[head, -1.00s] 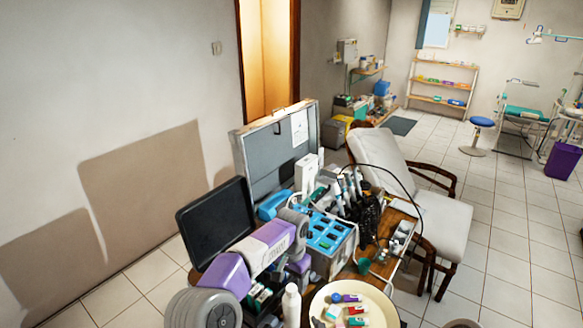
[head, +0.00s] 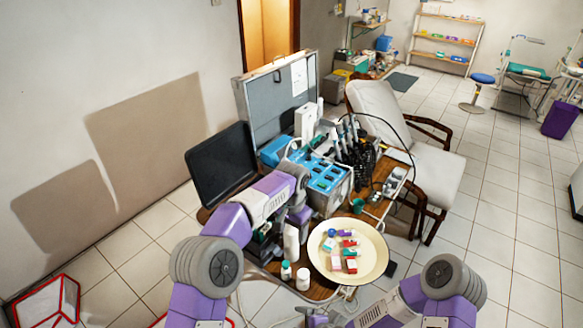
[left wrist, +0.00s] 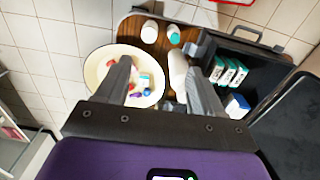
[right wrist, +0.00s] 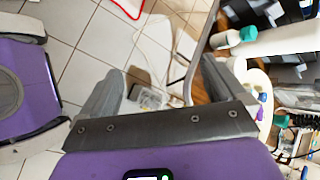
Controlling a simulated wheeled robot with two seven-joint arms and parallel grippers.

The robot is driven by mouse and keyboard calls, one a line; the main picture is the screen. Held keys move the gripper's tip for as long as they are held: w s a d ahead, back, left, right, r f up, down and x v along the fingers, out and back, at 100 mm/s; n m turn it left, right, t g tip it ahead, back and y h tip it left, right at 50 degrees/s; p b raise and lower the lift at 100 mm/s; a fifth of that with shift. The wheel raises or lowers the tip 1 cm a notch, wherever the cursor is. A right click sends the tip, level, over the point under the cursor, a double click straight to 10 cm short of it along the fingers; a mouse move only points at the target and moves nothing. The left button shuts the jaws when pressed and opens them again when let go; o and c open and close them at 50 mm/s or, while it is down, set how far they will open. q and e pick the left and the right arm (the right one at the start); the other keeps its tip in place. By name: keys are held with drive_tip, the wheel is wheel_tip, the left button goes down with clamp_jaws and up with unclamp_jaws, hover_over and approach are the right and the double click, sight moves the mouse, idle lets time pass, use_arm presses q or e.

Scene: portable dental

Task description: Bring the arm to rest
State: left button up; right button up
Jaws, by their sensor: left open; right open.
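My left arm reaches in from the left over the cluttered table. Its gripper (head: 284,224) is partly hidden among the things there in the head view. In the left wrist view the left gripper (left wrist: 163,80) has its fingers apart and nothing between them, above the table between the cream plate and the dark case. My right arm comes in at the bottom right, its gripper low at the picture's bottom edge. In the right wrist view the right gripper (right wrist: 158,85) is open and empty, with floor tiles and the table edge beyond it.
The round cream plate (head: 373,272) holds several small boxes. A tall white bottle (head: 291,243) and two small bottles stand beside it. A black monitor (head: 221,164), an open grey case (head: 277,100) and a blue-topped box crowd the table. A white reclining chair (head: 425,175) stands behind.

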drive_tip(key=s+d+f+n+g+h, duration=0.1)
drive_tip(key=s+d+f+n+g, duration=0.15)
drive_tip(key=s+n, duration=0.4)
drive_tip(key=s+d+f+n+g+h, duration=0.1)
drive_tip(key=s+d+n+g, duration=0.25)
drive_tip(key=s+n, duration=0.3)
use_arm(q)
drive_tip(key=s+a+f+n+h, duration=0.15)
drive_tip(key=s+f, duration=0.25)
drive_tip(key=f, duration=0.5)
drive_tip(key=s+a+f+n+h, duration=0.15)
drive_tip(key=s+f, duration=0.35)
drive_tip(key=f, duration=0.5)
drive_tip(key=s+a+f+n+b, duration=0.2)
drive_tip(key=s+f, duration=0.4)
drive_tip(key=s, duration=0.5)
drive_tip(key=s+a+f+n+h+b, duration=0.1)
drive_tip(key=s+a+f+n+b, duration=0.2)
drive_tip(key=s+f, duration=0.4)
drive_tip(key=s+a+n, duration=0.1)
drive_tip(key=s, duration=0.2)
drive_tip(key=shift+s+a+t, duration=0.3)
drive_tip(key=shift+s+a, duration=0.05)
drive_tip(key=shift+s, duration=0.05)
use_arm(e)
drive_tip(key=shift+n+t, duration=0.3)
drive_tip(key=f, duration=0.4)
drive_tip(key=shift+w+d+f, duration=0.15)
drive_tip(key=shift+d+f, duration=0.1)
drive_tip(key=shift+f, duration=0.1)
